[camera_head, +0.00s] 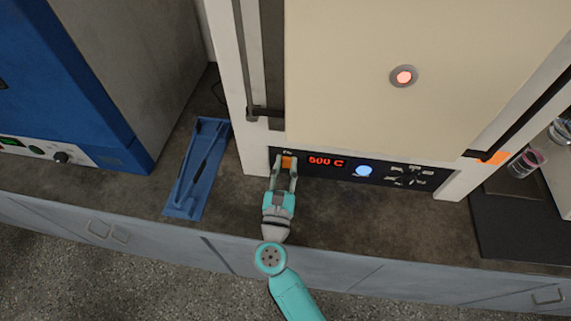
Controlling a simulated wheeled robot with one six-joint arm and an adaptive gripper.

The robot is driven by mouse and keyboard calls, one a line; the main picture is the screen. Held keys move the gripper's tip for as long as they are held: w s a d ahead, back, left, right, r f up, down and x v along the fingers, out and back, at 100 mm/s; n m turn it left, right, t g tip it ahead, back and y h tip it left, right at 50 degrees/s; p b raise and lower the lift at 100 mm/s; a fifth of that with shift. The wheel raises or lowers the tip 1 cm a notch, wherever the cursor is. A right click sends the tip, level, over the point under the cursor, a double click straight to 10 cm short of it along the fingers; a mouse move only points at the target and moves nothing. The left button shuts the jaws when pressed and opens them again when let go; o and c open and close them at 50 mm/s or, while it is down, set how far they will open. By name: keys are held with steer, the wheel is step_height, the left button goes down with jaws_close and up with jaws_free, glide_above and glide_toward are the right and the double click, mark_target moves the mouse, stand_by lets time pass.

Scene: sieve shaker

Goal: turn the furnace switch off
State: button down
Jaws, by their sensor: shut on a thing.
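The furnace (380,60) is a large cream and white box on the bench, with a round window glowing red in its door. Its black control panel (320,178) runs along the bottom front. The furnace switch (288,161) is orange and lit, at the left end of the panel. A red display (326,162) to its right reads 500 C. My gripper (286,170) reaches the panel at the switch, its fingers on either side of it and shut on it. The fingers hide the switch's lower part.
A blue tray (184,203) with dark tongs lies left of my gripper. A blue machine (60,110) stands at the far left. Glassware (526,163) stands at the right edge.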

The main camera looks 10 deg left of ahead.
stand_by(0.3)
steer(key=c, duration=0.9)
jaws_free()
steer(key=s, duration=0.4)
steer(key=s+f, duration=0.1)
steer(key=s, duration=0.3)
steer(key=s+f, duration=0.1)
steer(key=s, duration=0.2)
steer(key=shift+s+a+f, duration=0.2)
steer(key=shift+s, duration=0.2)
